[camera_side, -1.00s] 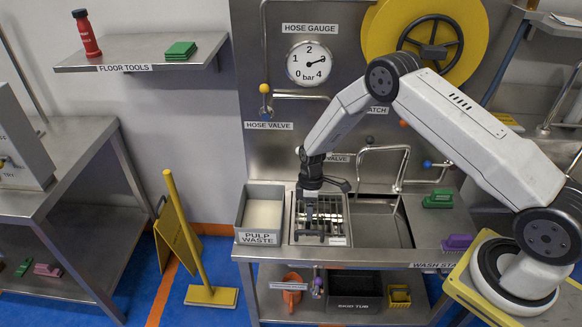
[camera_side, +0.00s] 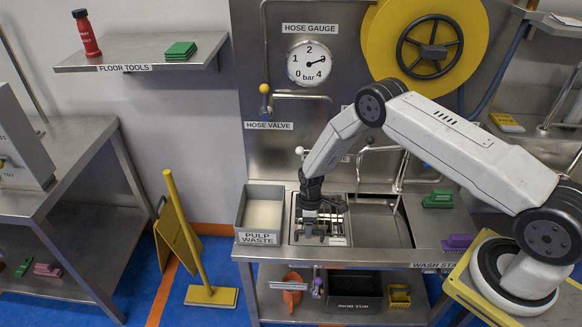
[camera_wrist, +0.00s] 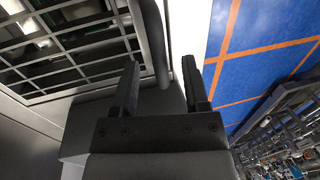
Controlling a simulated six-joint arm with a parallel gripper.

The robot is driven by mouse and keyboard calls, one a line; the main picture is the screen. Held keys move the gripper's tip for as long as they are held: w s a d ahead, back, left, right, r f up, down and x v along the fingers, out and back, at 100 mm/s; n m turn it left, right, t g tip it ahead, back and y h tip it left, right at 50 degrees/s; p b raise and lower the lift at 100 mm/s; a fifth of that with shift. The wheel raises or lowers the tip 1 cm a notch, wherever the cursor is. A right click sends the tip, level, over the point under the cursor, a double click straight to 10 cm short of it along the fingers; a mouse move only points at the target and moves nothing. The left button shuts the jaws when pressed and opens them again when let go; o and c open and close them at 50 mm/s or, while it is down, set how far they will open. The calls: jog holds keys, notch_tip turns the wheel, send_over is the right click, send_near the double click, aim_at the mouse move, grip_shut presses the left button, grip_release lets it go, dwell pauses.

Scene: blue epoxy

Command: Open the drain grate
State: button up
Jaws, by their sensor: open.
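The drain grate (camera_side: 334,226) is a barred metal panel set in the steel counter, just right of the pulp waste bin. It looks shut and flat, partly hidden by my gripper. My gripper (camera_side: 311,238) is low over its front left part, pointing down. In the wrist view, the grate's bars (camera_wrist: 75,45) fill the upper left over a dark opening. My gripper (camera_wrist: 160,72) is open there, with a grey rounded bar (camera_wrist: 154,40) running between its two fingers. I cannot tell whether the bar is a handle or an edge, or whether anything touches it.
The pulp waste bin (camera_side: 262,213) stands close on the left of the grate. The sink basin (camera_side: 381,226) lies to the right, with a tap behind it. A black skid tub (camera_side: 354,288) sits on the shelf below. A green brush (camera_side: 438,198) lies farther right.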

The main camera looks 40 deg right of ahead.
grip_shut()
dwell(1.3)
